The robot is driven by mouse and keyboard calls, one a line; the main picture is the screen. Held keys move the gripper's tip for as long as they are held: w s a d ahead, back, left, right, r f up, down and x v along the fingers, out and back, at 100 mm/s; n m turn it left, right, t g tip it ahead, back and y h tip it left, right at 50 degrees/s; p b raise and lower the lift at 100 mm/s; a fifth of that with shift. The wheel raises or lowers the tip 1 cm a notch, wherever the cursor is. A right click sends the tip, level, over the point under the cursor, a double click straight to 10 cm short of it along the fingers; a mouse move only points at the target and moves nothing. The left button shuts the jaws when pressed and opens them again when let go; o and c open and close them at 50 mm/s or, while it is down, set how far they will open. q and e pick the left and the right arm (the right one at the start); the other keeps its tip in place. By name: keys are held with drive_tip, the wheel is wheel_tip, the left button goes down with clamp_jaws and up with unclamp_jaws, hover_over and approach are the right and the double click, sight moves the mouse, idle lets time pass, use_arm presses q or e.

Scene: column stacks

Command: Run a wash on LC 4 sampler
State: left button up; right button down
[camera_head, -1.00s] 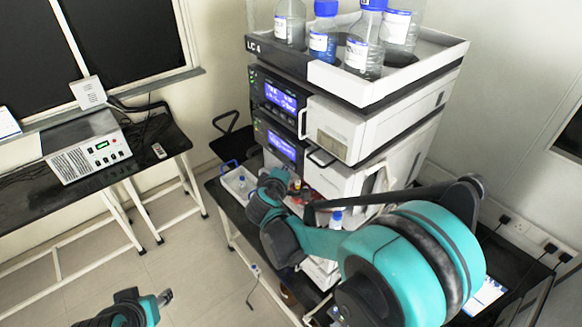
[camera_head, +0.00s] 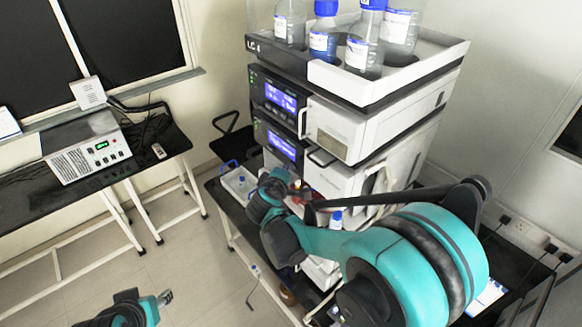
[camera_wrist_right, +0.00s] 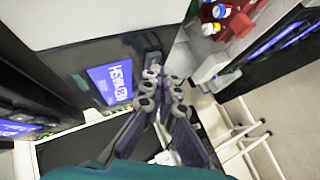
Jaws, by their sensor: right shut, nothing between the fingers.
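The column stack labelled LC 4 (camera_head: 254,46) stands on the black bench. Its upper module has a lit blue display (camera_head: 281,97). A lower module has another lit blue display (camera_head: 283,146), too small to read here. In the right wrist view a blue display (camera_wrist_right: 110,83) carries large upside-down lettering that looks like WASH. My right gripper (camera_wrist_right: 160,90) is shut and empty, with its fingertips close to the dark front panel beside that display; contact cannot be told. My left gripper (camera_head: 165,298) is low at the left, away from the stack; its jaws are unclear.
Blue-capped bottles (camera_head: 323,30) stand in the top tray (camera_head: 420,58). A white tray (camera_head: 236,183) sits on the bench left of the stack. Red and blue caps (camera_wrist_right: 218,12) show near my right gripper. A separate instrument (camera_head: 88,155) stands on the left table.

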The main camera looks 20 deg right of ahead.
use_arm(q)
drive_tip(key=shift+f, duration=0.1)
use_arm(e)
drive_tip(key=shift+s+a, duration=0.25)
drive_tip(key=shift+a, duration=0.3)
use_arm(q)
drive_tip(key=shift+f+b, duration=0.3)
drive_tip(key=shift+b, duration=0.05)
use_arm(e)
drive_tip(key=shift+s+a, duration=0.25)
drive_tip(key=shift+a, duration=0.55)
drive_tip(key=shift+s+a, duration=0.3)
drive_tip(key=shift+a, duration=0.45)
drive_tip(key=shift+s+a, duration=0.25)
drive_tip(key=shift+a, duration=0.55)
